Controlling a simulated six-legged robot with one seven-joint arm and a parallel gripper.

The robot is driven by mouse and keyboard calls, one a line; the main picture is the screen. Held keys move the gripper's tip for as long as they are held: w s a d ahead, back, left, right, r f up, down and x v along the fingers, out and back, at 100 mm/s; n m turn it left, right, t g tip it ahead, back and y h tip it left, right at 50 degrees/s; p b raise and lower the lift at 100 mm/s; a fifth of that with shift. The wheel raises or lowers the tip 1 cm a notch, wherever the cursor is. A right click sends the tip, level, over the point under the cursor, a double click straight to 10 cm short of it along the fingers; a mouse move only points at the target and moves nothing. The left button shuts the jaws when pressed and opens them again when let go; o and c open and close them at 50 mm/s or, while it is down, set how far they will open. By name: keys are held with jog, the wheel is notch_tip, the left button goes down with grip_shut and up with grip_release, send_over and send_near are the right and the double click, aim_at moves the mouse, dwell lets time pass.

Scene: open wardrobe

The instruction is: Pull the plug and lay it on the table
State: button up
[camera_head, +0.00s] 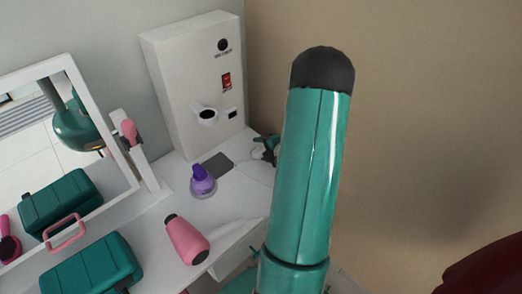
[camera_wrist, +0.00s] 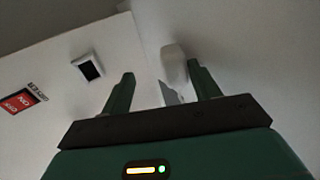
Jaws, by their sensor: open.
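My gripper (camera_head: 268,150) is low beside the right side of the white panel, near the table (camera_head: 228,198), partly hidden by my arm. In the wrist view its two green fingers (camera_wrist: 161,76) stand apart. A pale rounded piece (camera_wrist: 173,62) shows in line with the gap between them, with a grey wedge below it. I cannot tell whether the pale piece is the plug, or whether the fingers touch it. A dark square socket in a white frame (camera_head: 232,114) is on the panel; it also shows in the wrist view (camera_wrist: 88,68).
The panel (camera_head: 180,88) carries a red switch (camera_head: 227,81) and a white ring holder (camera_head: 206,116). A purple bottle (camera_head: 202,181), dark pad (camera_head: 217,164), pink hair dryer (camera_head: 187,239) and teal case (camera_head: 92,267) are on the table. A mirror (camera_head: 62,160) stands left.

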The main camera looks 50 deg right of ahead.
notch_tip(320, 180, up, 6)
jog(key=s, duration=0.2)
jog(key=shift+a+f, duration=0.15)
dwell(0.4)
jog(key=shift+s, duration=0.1)
